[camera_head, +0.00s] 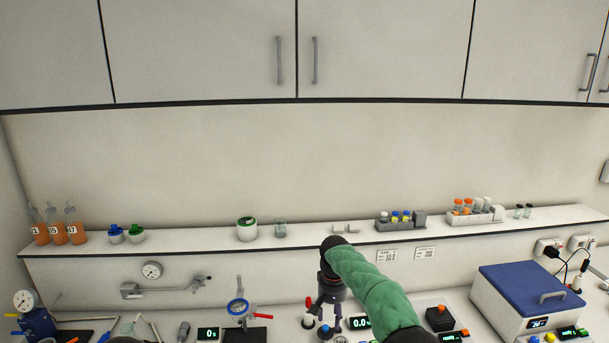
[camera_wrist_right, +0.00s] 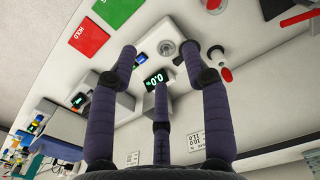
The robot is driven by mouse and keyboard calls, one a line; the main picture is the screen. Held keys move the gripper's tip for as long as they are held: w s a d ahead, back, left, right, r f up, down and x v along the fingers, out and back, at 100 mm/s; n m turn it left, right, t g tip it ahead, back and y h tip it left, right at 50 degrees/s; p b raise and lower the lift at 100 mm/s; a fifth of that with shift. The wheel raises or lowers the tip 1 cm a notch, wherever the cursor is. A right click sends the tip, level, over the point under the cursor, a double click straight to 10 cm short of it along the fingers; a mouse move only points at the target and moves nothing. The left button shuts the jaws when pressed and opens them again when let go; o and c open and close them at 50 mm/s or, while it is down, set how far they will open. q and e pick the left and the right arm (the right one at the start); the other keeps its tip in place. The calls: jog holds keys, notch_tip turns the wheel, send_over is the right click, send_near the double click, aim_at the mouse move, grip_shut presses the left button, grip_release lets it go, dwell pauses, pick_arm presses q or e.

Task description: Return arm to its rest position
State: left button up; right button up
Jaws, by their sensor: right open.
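My right arm (camera_head: 375,290), in a green sleeve, reaches in from the lower right of the head view. Its right gripper (camera_head: 324,312) points down over the bench, in front of the shelf. In the right wrist view the fingers of the right gripper (camera_wrist_right: 158,58) are spread wide with nothing between them. A small device with a lit display (camera_wrist_right: 153,80) shows beyond the fingers, apart from them as far as I can tell. My left gripper is in neither view.
A shelf (camera_head: 200,254) carries orange bottles (camera_head: 58,233), a tub (camera_head: 247,230) and vial racks (camera_head: 400,220). On the bench are a blue-lidded box (camera_head: 525,285), a clamp device (camera_head: 238,308) and an orange-button box (camera_head: 439,318). Cupboards (camera_head: 200,50) hang above. The wrist view shows red (camera_wrist_right: 88,40) and green squares (camera_wrist_right: 117,10).

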jog(key=s+d+f+y, duration=0.1)
jog(key=s+f+y, duration=0.1)
jog(key=s+f, duration=0.8)
jog(key=s+d+f+y, duration=0.1)
jog(key=s+f, duration=0.3)
jog(key=f, duration=1.3)
jog(key=s+d+f+m+y, duration=0.1)
jog(key=s+f+m, duration=0.1)
jog(key=s, duration=1.2)
jog(key=s+d+f+m, duration=0.1)
jog(key=s+f, duration=0.2)
jog(key=s, duration=1.1)
pick_arm(q)
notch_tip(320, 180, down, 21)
jog(key=b, duration=2.1)
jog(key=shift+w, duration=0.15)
pick_arm(e)
notch_tip(320, 180, down, 19)
jog(key=w+a+n, duration=0.1)
jog(key=a, duration=0.1)
jog(key=shift+w, duration=0.4)
